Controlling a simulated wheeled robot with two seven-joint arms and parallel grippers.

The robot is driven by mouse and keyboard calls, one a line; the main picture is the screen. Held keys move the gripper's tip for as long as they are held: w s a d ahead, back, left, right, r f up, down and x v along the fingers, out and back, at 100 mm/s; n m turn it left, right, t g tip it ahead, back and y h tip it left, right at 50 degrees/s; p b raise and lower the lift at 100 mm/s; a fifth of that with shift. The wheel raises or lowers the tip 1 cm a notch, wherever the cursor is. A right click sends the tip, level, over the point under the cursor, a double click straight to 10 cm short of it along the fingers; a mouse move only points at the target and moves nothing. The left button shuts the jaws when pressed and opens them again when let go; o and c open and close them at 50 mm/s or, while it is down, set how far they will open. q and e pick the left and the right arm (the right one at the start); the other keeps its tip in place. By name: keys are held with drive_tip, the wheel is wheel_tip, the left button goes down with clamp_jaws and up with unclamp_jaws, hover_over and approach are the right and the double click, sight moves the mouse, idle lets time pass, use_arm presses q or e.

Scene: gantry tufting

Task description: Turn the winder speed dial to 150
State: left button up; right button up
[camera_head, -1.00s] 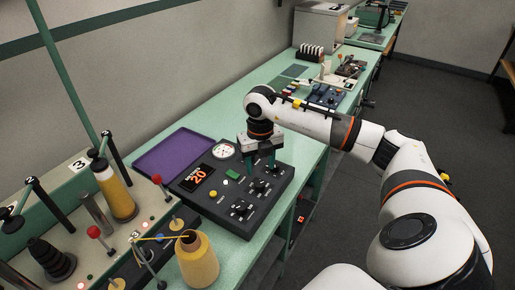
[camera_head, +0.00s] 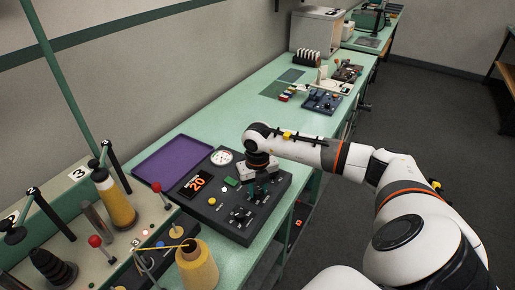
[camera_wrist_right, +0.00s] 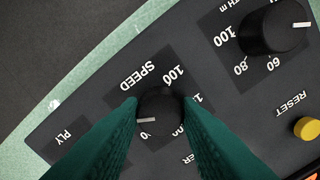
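The winder control panel (camera_head: 222,226) is a dark box on the bench. Its display (camera_head: 196,184) glows "20". In the right wrist view the black speed dial (camera_wrist_right: 160,110) sits below the word SPEED. Its white pointer line faces left, towards a partly hidden mark ending in 0. My right gripper (camera_head: 256,188) is down at the panel. Its green fingers (camera_wrist_right: 160,104) stand on both sides of the dial with no clear gap, seemingly shut on it. They cover part of the scale; "100" is readable and no 150 mark can be read. My left gripper is not in view.
A larger dial (camera_wrist_right: 270,28) and a yellow RESET button (camera_wrist_right: 306,128) lie close by. A purple tray (camera_head: 172,158) is behind the panel. A yellow yarn cone (camera_head: 197,266) and thread posts stand at the left. Bare bench (camera_head: 232,122) lies beyond.

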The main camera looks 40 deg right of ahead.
drive_tip(key=shift+c, duration=1)
